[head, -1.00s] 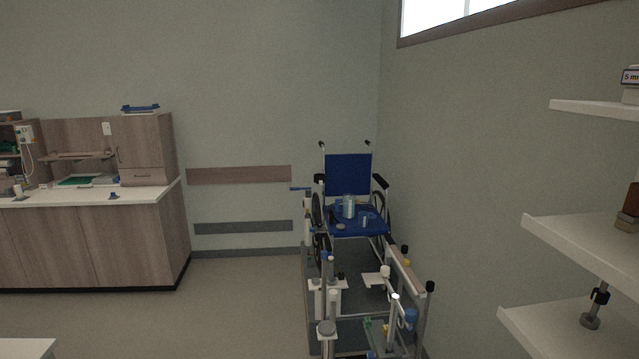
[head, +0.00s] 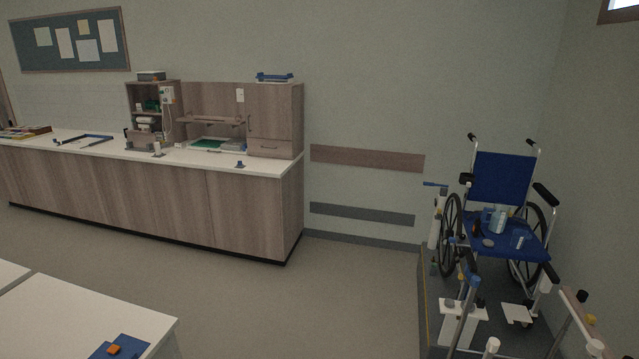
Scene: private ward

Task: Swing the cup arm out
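A blue wheelchair (head: 503,178) stands at the right of the head view, facing me. A clear container (head: 497,219) and several small items sit on its blue seat (head: 481,232). A short blue bar (head: 435,184) sticks out to the left at the top of a white post (head: 435,228) beside the chair. I cannot tell which part is the cup arm. Neither of my grippers shows.
Posts and a white bracket (head: 462,322) stand in front of the chair. A long wooden counter (head: 240,215) lines the back wall. A white table (head: 95,310) with a blue mat (head: 122,346) is at lower left. The floor (head: 330,300) between is clear.

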